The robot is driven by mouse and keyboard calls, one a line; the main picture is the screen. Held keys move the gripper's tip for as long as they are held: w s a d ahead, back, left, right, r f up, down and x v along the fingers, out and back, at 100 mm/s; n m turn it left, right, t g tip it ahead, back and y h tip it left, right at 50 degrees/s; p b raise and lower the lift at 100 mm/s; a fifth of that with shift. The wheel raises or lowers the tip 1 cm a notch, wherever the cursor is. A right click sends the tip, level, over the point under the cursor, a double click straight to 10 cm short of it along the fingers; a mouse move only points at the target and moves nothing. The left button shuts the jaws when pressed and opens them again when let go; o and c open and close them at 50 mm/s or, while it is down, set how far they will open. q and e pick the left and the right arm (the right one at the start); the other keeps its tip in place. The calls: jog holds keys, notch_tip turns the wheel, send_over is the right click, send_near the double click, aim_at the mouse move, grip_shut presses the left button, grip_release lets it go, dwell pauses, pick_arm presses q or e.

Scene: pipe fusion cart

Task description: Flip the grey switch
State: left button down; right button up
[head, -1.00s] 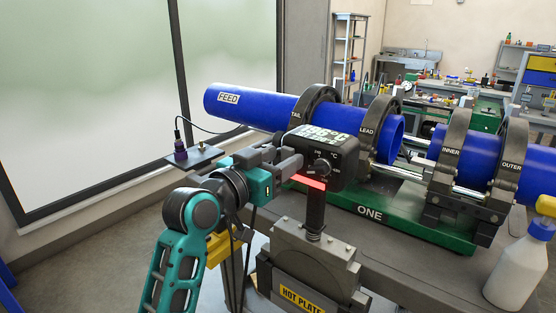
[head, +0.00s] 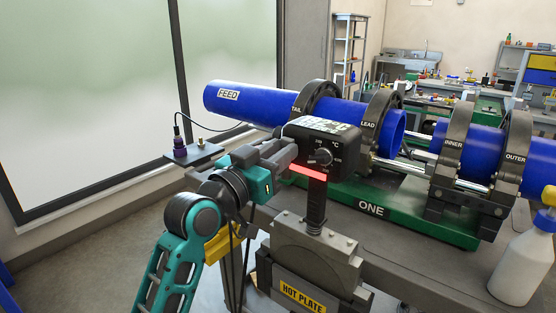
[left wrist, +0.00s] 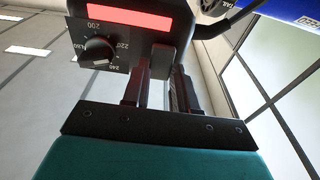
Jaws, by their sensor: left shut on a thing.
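The black control box (head: 343,148) stands on an upright black handle above the hot plate stand (head: 315,255). Its face carries a round knob (head: 323,157) and a glowing red strip (head: 308,173). The knob (left wrist: 97,50) and red strip (left wrist: 128,20) also show in the left wrist view. My left gripper (head: 290,152) is at the box's left side, its fingers (left wrist: 160,88) shut on a part there that they mostly hide. I cannot make out a grey switch apart from this. My right gripper is not in view.
Behind the box, the blue FEED pipe (head: 262,103) lies in black clamps over a green base (head: 415,215). A white spray bottle (head: 520,262) stands at the right.

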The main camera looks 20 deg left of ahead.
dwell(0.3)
pick_arm(q)
jog(key=c, duration=0.9)
grip_release()
jog(key=b+v, duration=0.1)
jog(key=v, duration=1.2)
jog(key=shift+d+f, duration=0.1)
notch_tip(320, 180, down, 11)
jog(key=w+n+g+y, duration=0.1)
jog(key=n+g+y, duration=0.1)
jog(key=s+d+f+g+y, duration=0.1)
jog(key=s+f, duration=0.3)
jog(key=f, duration=0.5)
jog(key=s+f+g+y, duration=0.1)
jog(key=s+f, duration=0.3)
jog(key=f, duration=0.5)
jog(key=s+d+f+g+p, duration=0.1)
jog(key=s+f+g, duration=0.2)
jog(key=f, duration=0.6)
jog(key=shift+s+d+m+g+y, duration=0.15)
jog(key=shift+s+y, duration=0.05)
jog(key=shift+s, duration=0.2)
jog(key=shift+s+d+m+g+y, duration=0.15)
jog(key=shift+s+d+y, duration=0.05)
jog(key=shift+s, duration=0.15)
